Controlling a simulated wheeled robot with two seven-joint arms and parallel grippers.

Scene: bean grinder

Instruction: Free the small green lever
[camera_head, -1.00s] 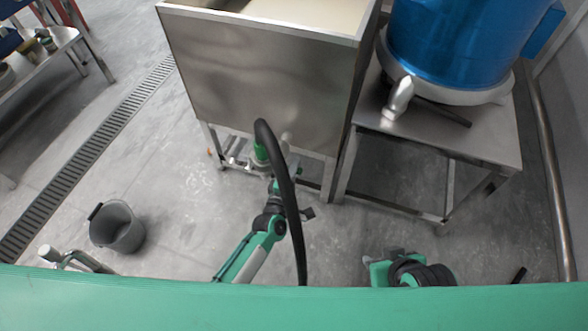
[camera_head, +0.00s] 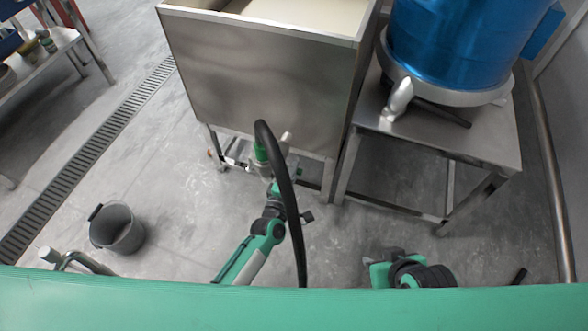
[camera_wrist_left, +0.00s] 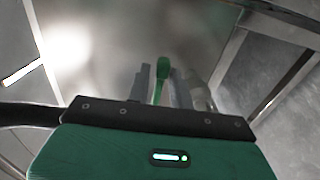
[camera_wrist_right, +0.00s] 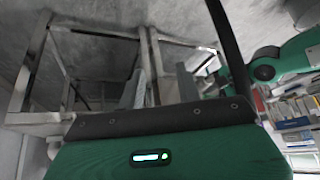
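The small green lever (camera_head: 260,151) is at the lower front of the steel tank (camera_head: 265,75), partly behind a black hose (camera_head: 284,180). In the left wrist view the lever (camera_wrist_left: 162,76) stands upright between the two grey fingers of my left gripper (camera_wrist_left: 160,83). These fingers are open, with a visible gap around the lever; contact cannot be told. A pale metal fitting (camera_wrist_left: 201,93) is just right of the right finger. My right gripper (camera_wrist_right: 161,88) is open and empty, low and away from the lever. Its fingers cannot be made out in the head view.
A steel stand (camera_head: 488,150) with a blue drum (camera_head: 455,45) is to the tank's right. A grey bucket (camera_head: 117,229) is on the floor at left, near a drain grate (camera_head: 85,155). The floor between bucket and tank is clear.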

